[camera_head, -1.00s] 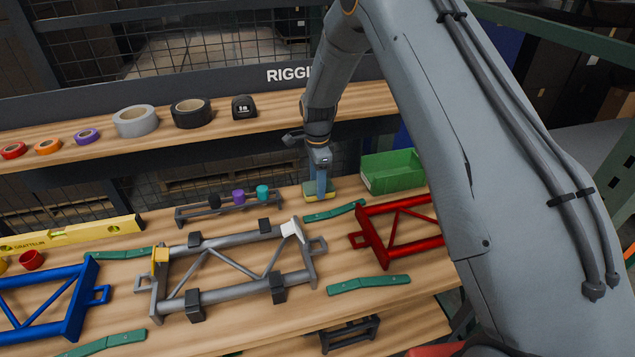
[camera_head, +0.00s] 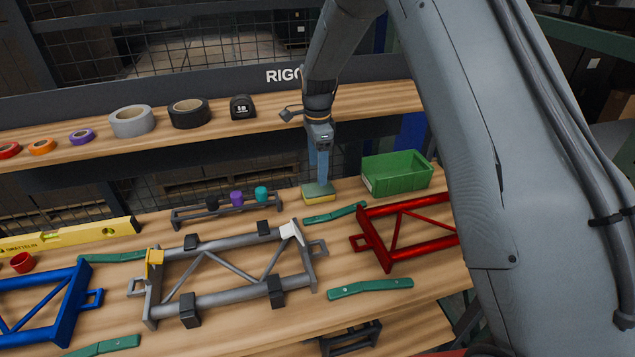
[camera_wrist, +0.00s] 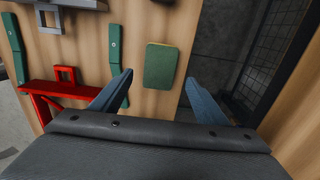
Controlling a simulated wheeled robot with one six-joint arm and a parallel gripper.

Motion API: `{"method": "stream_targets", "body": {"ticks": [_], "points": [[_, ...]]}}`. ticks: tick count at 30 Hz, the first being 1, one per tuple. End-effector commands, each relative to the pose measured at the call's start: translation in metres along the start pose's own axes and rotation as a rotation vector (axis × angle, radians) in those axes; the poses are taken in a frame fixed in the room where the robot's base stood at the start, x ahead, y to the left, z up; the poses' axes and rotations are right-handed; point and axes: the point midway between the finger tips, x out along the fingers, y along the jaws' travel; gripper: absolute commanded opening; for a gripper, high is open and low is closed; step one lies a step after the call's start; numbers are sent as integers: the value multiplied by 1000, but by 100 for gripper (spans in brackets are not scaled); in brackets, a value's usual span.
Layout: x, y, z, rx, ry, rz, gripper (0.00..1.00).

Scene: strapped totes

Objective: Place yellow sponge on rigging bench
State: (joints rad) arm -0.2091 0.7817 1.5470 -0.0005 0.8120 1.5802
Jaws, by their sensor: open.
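The yellow sponge (camera_head: 319,195) with a green top lies flat on the wooden rigging bench (camera_head: 235,321), near its back edge. My gripper (camera_head: 321,178) points down just above the sponge in the head view. In the wrist view the green face of the sponge (camera_wrist: 161,66) shows beyond and between the open blue fingers of my gripper (camera_wrist: 162,88). The fingers are apart from the sponge, and nothing is held.
A green bin (camera_head: 396,174) stands right of the sponge. A red frame (camera_head: 408,232), green straps (camera_head: 334,214) and a grey clamped frame (camera_head: 222,262) lie in front. A rack with colored caps (camera_head: 228,210) is left. The tape shelf (camera_head: 60,145) is above and behind.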

Motion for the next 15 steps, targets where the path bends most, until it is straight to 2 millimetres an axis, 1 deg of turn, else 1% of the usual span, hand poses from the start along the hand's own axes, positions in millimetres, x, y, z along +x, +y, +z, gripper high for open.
{"method": "stream_targets", "body": {"ticks": [3,7,12,15], "points": [[-21,-1,0,0,0,-3,68],[-39,0,0,0,0,-1,68],[-50,0,0,0,0,0,68],[-52,2,0,-4,0,1,68]]}}
